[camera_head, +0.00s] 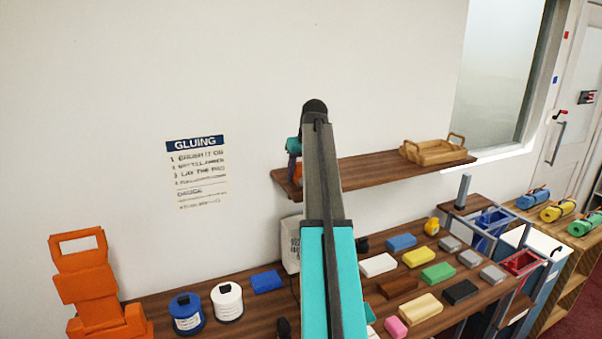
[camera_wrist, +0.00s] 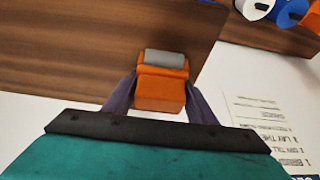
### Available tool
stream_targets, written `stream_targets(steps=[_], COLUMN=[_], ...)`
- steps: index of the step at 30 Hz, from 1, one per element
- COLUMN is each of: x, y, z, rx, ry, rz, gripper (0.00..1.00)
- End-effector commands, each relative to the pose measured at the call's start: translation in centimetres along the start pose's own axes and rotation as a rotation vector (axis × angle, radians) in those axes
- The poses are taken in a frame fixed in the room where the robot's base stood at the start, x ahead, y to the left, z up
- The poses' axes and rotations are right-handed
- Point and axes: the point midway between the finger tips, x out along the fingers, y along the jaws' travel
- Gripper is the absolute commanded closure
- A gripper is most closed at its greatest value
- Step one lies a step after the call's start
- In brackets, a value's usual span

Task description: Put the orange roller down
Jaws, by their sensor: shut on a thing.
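The orange roller (camera_wrist: 160,78), an orange block-like body with a grey cylinder across its end, is held in my gripper (camera_wrist: 161,98) in the wrist view. The purple fingers are shut on either side of its orange body. In the head view my gripper (camera_head: 293,168) shows partly at the left end of the wooden wall shelf (camera_head: 370,169), mostly hidden behind my arm. In the wrist view a wooden board (camera_wrist: 70,45), seemingly this shelf, lies behind the roller. I cannot tell whether the roller touches it.
A wooden tray (camera_head: 435,151) stands at the shelf's right end. The shelf between it and my arm looks clear. The counter (camera_head: 255,315) below holds several coloured blocks, a blue spool (camera_head: 187,314) and a white spool (camera_head: 228,302). A gluing sign (camera_head: 198,172) hangs left of the shelf.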

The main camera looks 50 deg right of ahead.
Motion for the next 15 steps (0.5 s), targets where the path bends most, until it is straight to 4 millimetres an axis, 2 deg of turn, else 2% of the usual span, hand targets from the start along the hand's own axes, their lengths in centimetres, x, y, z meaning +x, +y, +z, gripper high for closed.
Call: stream_targets(steps=[8, 9, 15], x=[0.8, 0.9, 1.2], y=[0.0, 0.0, 0.0], z=[0.4, 0.5, 0.7], rx=[0.0, 0.0, 0.0], ry=[-0.005, -0.005, -0.01], rz=[-0.001, -0.001, -0.002], gripper=[0.73, 0.77, 0.77])
